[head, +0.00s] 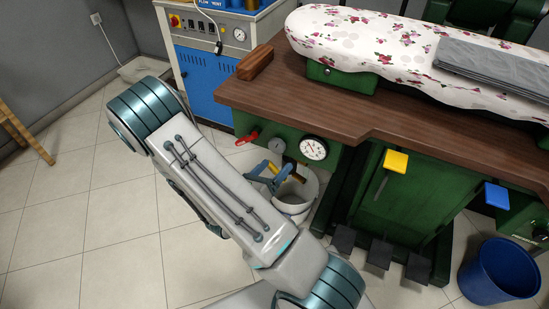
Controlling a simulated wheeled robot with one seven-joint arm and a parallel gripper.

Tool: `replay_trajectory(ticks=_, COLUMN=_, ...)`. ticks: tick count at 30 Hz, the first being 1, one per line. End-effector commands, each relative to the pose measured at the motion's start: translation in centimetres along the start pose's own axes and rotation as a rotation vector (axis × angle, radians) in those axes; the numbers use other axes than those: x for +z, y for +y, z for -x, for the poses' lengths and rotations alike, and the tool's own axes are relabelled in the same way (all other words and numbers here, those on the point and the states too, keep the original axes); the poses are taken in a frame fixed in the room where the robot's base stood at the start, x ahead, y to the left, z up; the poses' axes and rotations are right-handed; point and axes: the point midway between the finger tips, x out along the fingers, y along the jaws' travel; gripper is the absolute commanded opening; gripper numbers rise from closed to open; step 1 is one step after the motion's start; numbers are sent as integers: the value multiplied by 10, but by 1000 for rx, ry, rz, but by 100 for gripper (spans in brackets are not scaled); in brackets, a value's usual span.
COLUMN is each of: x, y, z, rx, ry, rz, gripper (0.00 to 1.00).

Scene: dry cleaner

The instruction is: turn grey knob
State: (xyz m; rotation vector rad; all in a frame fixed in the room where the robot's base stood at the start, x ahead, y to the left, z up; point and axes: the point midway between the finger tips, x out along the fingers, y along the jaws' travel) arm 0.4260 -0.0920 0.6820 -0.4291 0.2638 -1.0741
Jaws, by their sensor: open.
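My gripper (271,175) shows as blue fingers just past the edge of my white arm link, which hides part of it. It is open and I see nothing between the fingers. It is in front of the green front panel (345,160) of the ironing table, below the brown top and close to a round white gauge (313,148). I cannot clearly make out a grey knob; the gripper and arm cover part of that panel.
A white bucket (298,200) stands below the gauge. A blue bin (498,272) stands at lower right. A blue machine (212,85) is behind. Tiled floor is clear at left.

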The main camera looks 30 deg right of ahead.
Motion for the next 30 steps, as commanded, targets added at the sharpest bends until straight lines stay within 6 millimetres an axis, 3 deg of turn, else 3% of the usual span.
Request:
replay_trajectory(ticks=1, x=-17, y=17, z=3, rx=54, ry=-41, rz=65, gripper=75)
replay_trajectory(ticks=6, x=-41, y=51, z=14, rx=195, ry=-139, rz=200, gripper=75)
replay_trajectory(ticks=14, x=-49, y=66, z=10, rx=252, ry=-178, rz=250, gripper=75)
replay_trajectory(ticks=30, x=-34, y=93, z=-90, rx=250, ry=-177, rz=247, gripper=75)
